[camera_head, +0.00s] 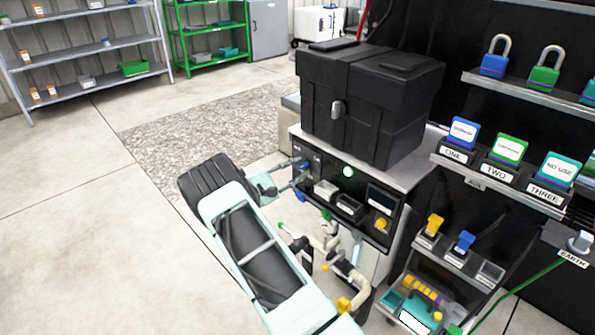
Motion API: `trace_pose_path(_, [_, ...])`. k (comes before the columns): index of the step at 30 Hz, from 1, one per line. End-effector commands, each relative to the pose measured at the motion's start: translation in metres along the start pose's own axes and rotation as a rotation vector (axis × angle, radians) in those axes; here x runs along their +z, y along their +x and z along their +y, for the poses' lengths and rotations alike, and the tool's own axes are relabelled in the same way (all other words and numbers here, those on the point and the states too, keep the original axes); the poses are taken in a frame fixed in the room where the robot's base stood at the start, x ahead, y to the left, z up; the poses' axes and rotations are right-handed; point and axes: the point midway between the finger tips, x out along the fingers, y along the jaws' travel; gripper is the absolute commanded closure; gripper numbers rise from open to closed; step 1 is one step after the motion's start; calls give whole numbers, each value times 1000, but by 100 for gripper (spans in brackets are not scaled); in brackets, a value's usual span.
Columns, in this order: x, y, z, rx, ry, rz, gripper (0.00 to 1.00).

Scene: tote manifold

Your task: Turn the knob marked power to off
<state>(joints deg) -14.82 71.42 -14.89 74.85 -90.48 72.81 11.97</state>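The black control panel (330,180) is on the front of a cabinet below a large black case. A small blue knob (305,166) sits at the panel's upper left, near a small label too small to read. I cannot confirm that it says power. My gripper (298,172) reaches the panel from the left, its two grey fingers apart with their tips at the blue knob. I cannot tell whether they touch or grip it. A round green light (348,171) glows right of the knob. A yellow knob (381,224) is at the panel's lower right.
The black case (362,105) stands on the cabinet top, just above the panel. Pipes with valves (345,275) hang below, near my forearm. Shelves with padlocks (543,70) and labelled tags (509,149) are at the right. Open floor (75,210) lies left.

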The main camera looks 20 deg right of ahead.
Motion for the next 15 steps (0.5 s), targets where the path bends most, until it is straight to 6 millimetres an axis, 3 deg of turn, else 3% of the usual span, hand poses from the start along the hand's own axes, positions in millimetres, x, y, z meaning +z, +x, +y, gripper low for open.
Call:
trace_pose_path(8, [0,2,0,0,0,0,72])
trace_pose_path(15, [0,1,0,0,0,0,98])
